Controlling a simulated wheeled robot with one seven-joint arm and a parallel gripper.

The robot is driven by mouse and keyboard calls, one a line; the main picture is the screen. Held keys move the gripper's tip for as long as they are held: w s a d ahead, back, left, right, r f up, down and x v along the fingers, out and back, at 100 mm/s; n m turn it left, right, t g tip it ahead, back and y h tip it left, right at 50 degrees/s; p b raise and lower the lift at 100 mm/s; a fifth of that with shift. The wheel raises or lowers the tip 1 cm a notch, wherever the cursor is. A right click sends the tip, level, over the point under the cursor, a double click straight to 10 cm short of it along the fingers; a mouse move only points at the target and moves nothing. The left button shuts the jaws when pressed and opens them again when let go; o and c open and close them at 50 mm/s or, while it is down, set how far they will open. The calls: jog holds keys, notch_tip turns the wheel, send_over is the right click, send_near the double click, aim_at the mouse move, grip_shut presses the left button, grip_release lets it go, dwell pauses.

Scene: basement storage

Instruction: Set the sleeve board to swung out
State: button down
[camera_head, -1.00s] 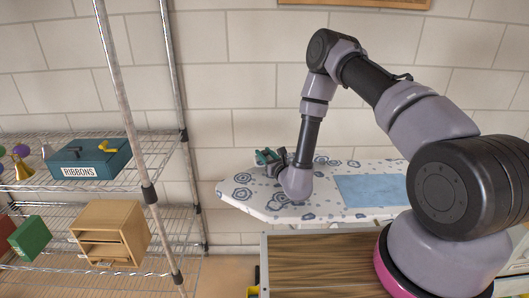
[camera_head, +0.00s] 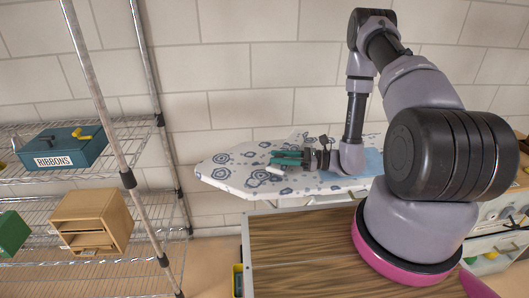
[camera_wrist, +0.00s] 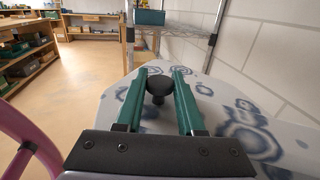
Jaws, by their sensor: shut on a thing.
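A long board (camera_head: 225,172) with a white cover and blue flower print runs along the wall, its rounded end to the left. I cannot clearly tell a separate sleeve board from it. My gripper (camera_head: 290,158) is low over this board, its green fingers pointing left. In the wrist view, my gripper (camera_wrist: 160,72) has a dark round knob (camera_wrist: 158,88) between its fingers and is shut on it. The printed cover (camera_wrist: 245,135) lies below and to the right of the fingers. What the knob is fixed to is hidden.
A wire shelf (camera_head: 95,205) stands left, holding a blue ribbons box (camera_head: 62,148), a small wooden cabinet (camera_head: 92,222) and a green box (camera_head: 12,233). A wood-topped surface (camera_head: 300,240) is in front of the board. The tiled wall (camera_head: 250,60) is close behind.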

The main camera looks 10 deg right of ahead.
jog(key=shift+s+d+n+g, duration=0.4)
jog(key=shift+d+g, duration=0.25)
jog(key=shift+d, duration=0.2)
jog(key=shift+s+d+n+g, duration=0.35)
jog(key=shift+d+n+g, duration=0.1)
jog(key=shift+d+g, duration=0.35)
jog(key=shift+s+d+n+g, duration=0.35)
jog(key=shift+d+n+g, duration=0.15)
jog(key=shift+d, duration=0.4)
jog(key=c, duration=0.5)
grip_release()
jog(key=d, duration=1)
jog(key=shift+d, duration=0.4)
jog(key=shift+w, duration=0.1)
